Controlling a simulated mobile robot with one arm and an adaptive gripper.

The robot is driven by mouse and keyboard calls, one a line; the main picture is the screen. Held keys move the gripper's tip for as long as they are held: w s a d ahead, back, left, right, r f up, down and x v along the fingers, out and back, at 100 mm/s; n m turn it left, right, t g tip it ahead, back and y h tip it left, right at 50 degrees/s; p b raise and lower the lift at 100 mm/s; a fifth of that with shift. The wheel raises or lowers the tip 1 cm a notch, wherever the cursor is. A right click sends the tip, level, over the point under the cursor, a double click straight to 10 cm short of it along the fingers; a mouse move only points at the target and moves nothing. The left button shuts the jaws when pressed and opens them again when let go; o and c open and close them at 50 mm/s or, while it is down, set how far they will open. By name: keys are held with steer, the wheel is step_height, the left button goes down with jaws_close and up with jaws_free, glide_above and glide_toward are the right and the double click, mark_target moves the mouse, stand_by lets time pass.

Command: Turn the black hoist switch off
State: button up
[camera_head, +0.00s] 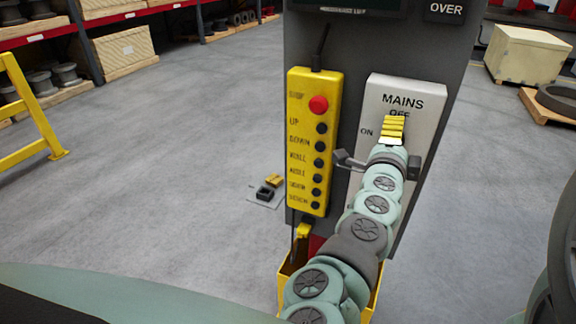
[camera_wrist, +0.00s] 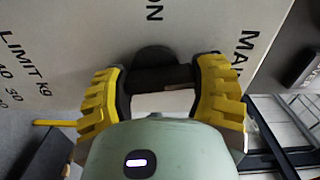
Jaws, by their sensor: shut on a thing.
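The grey mains panel (camera_head: 412,92) carries the words MAINS, OFF at the top and ON at the left. My gripper (camera_head: 393,131) is in front of this panel, just below the OFF label, and hides the switch in the head view. In the wrist view the black switch (camera_wrist: 153,58) stands out from the pale panel (camera_wrist: 200,25). My gripper's yellow-padded fingers (camera_wrist: 160,88) are shut on its dark handle, one on each side. The handle's exact angle is hard to tell, as the fingers cover much of it.
A yellow pendant control box (camera_head: 309,145) with a red button and several black buttons hangs close left of the panel. A yellow bin (camera_head: 285,287) is at the column's foot. A yellow barrier (camera_head: 25,115) stands far left. Open grey floor lies on both sides.

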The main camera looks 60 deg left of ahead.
steer(key=shift+m, duration=0.4)
steer(key=o, duration=1.2)
steer(key=shift+s, duration=0.1)
steer(key=shift+v, duration=5.95)
steer(key=shift+d, duration=0.1)
